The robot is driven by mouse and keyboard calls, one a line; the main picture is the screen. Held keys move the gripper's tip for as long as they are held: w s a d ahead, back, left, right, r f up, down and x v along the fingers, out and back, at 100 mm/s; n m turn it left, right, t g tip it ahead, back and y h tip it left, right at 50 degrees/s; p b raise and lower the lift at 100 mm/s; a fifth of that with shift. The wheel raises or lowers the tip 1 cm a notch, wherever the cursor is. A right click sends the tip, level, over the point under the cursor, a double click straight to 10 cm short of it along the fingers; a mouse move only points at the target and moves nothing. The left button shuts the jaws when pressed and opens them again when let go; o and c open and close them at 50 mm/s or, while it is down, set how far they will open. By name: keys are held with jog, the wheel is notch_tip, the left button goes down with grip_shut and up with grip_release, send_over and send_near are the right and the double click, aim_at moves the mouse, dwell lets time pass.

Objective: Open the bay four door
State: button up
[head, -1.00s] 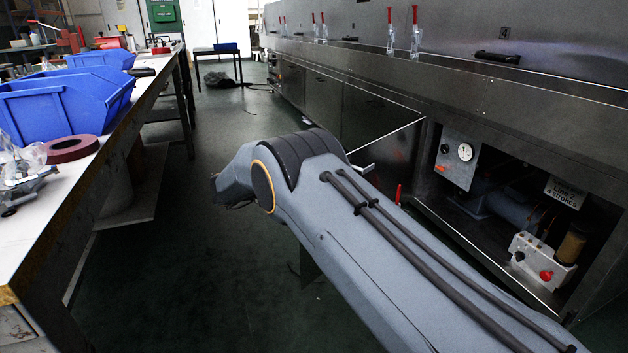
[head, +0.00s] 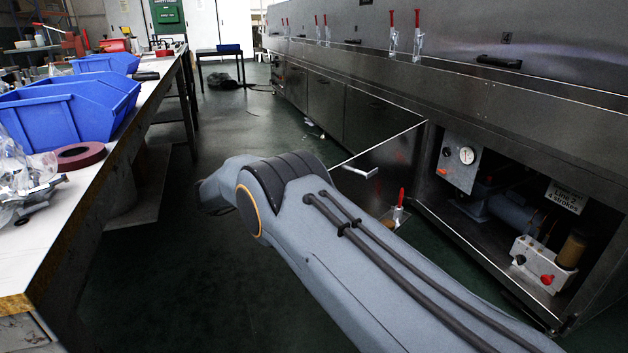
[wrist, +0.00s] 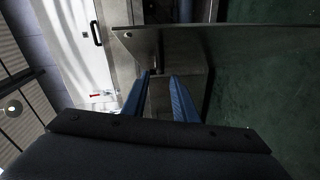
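A steel door (head: 385,160) stands swung out from the dryer's front in the head view, with a bar handle (head: 358,171) near its free top corner. The bay beside it is open. In the wrist view a steel panel (wrist: 230,45), apparently this door, crosses the upper right. My gripper (wrist: 159,74) shows there as two blue fingers with a gap between them; it is open, with nothing clearly held. The fingertips lie just below the panel's edge in the picture; contact cannot be told. The head view hides my gripper behind my arm.
A bench (head: 60,235) with blue bins (head: 70,110) runs along the left.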

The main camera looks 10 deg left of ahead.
jog(key=shift+v, duration=1.2)
